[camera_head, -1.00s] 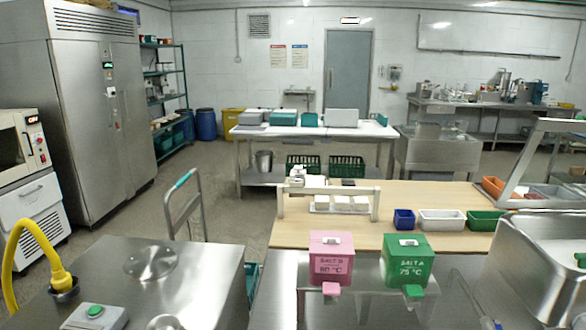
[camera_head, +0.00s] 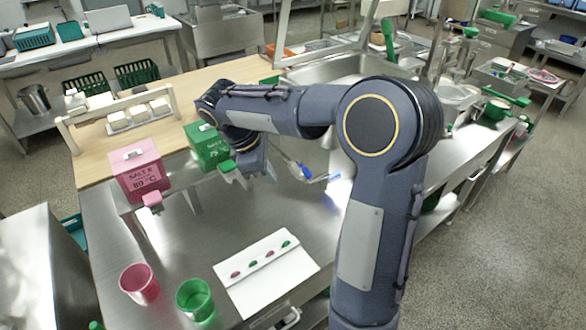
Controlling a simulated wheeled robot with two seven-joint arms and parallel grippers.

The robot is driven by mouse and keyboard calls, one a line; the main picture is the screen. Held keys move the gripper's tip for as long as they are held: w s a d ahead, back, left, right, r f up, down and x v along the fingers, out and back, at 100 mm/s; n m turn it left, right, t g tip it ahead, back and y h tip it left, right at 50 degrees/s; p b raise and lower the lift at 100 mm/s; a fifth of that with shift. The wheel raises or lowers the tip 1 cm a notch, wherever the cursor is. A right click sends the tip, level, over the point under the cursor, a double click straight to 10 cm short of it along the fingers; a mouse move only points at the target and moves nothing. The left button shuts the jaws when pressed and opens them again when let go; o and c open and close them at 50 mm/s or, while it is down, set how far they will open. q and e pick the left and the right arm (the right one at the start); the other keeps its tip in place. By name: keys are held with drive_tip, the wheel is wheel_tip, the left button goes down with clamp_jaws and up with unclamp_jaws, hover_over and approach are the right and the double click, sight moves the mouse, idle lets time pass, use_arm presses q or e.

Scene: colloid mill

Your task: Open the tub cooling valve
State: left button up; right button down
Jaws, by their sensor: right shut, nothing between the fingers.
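I cannot pick out a tub cooling valve for certain. A steel tub or sink (camera_head: 345,68) stands behind my right arm, partly hidden by it. A green upright handle (camera_head: 389,40) shows near its right end, and another green handle (camera_head: 507,95) lies further right; I cannot tell if either is a valve. My right gripper (camera_head: 262,174) points down beside the green box (camera_head: 207,146), over the steel counter. It is shut and empty; its fingertips are small and dark. My left gripper is not in view.
A pink box (camera_head: 138,170) stands left of the green one. A pink cup (camera_head: 139,284), a green cup (camera_head: 195,299) and a white card (camera_head: 266,268) are on the steel counter (camera_head: 110,235). A blue-handled tool (camera_head: 305,172) lies near my gripper. Open floor (camera_head: 500,240) is at right.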

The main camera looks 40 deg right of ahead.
drive_tip(key=w+d+f+n+g+h, duration=0.1)
drive_tip(key=w+f+n+g+h, duration=0.2)
drive_tip(key=w, duration=0.6)
drive_tip(key=h+p, duration=0.1)
drive_tip(key=p, duration=0.1)
approach(305, 174)
drive_tip(key=f+x, duration=0.1)
drive_tip(key=x, duration=0.5)
drive_tip(key=shift+w+f+t, duration=0.2)
drive_tip(key=shift+w+t, duration=0.05)
drive_tip(key=shift+t, duration=0.15)
drive_tip(key=shift+n, duration=0.3)
drive_tip(key=shift+s+d+r+n+t+h, duration=0.1)
drive_tip(key=shift+s+d+n+t+h, duration=0.45)
drive_tip(key=shift+s+n+t, duration=0.45)
drive_tip(key=shift+w, duration=0.25)
